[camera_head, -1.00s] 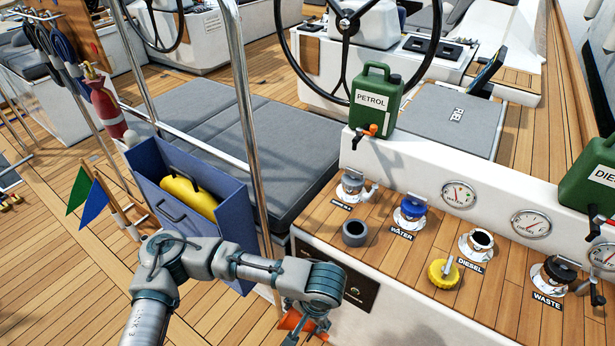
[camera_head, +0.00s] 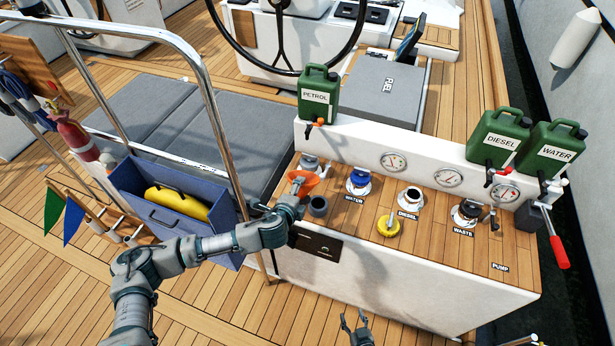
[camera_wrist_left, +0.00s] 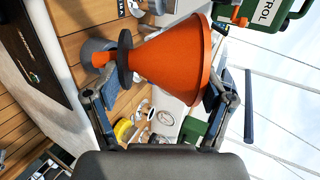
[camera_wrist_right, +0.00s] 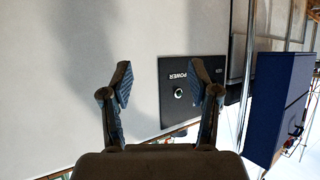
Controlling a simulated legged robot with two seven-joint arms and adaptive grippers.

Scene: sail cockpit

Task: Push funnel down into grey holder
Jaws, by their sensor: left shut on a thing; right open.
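The orange funnel (camera_head: 303,184) is held by my left gripper (camera_head: 297,203), wide mouth up, beside and slightly above the grey holder (camera_head: 318,207) on the wooden counter. In the left wrist view, my gripper's fingers (camera_wrist_left: 155,92) sit on either side of the funnel (camera_wrist_left: 175,62), which has a dark collar and a short orange spout. The spout tip overlaps the grey holder (camera_wrist_left: 90,46) there; I cannot tell whether it touches. My right gripper (camera_head: 357,322) is open and empty in front of the white counter wall; its spread fingers show in the right wrist view (camera_wrist_right: 161,80).
The petrol can (camera_head: 318,95) stands on the ledge behind. A steel rail (camera_head: 213,110) rises left of the counter.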

